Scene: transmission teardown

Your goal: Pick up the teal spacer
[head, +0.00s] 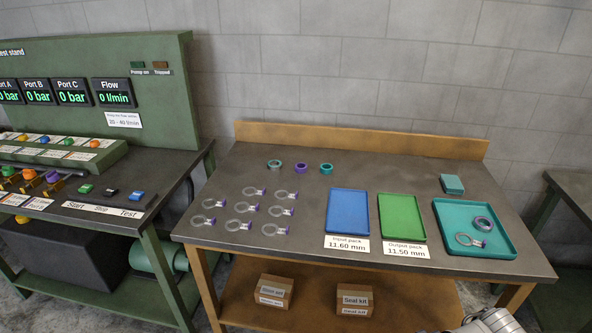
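Three small rings stand in a row at the back of the workbench: a grey-teal ring (274,163), a purple ring (299,168) and a brighter teal ring (326,169). None has a readable label, so I cannot tell for certain which is the teal spacer. A teal block (452,184) lies at the back right, behind the teal tray (448,242). Neither gripper shows. A grey part of my arm (490,322) is at the bottom right, in front of the bench.
Several tagged clear rings (285,195) lie at the bench's left. A blue tray (348,212) and green tray (402,217) are empty. The teal tray holds a grey-purple ring (482,223) and a tagged ring (464,239). A test stand (150,60) is left; a raised wooden edge (360,139) runs behind.

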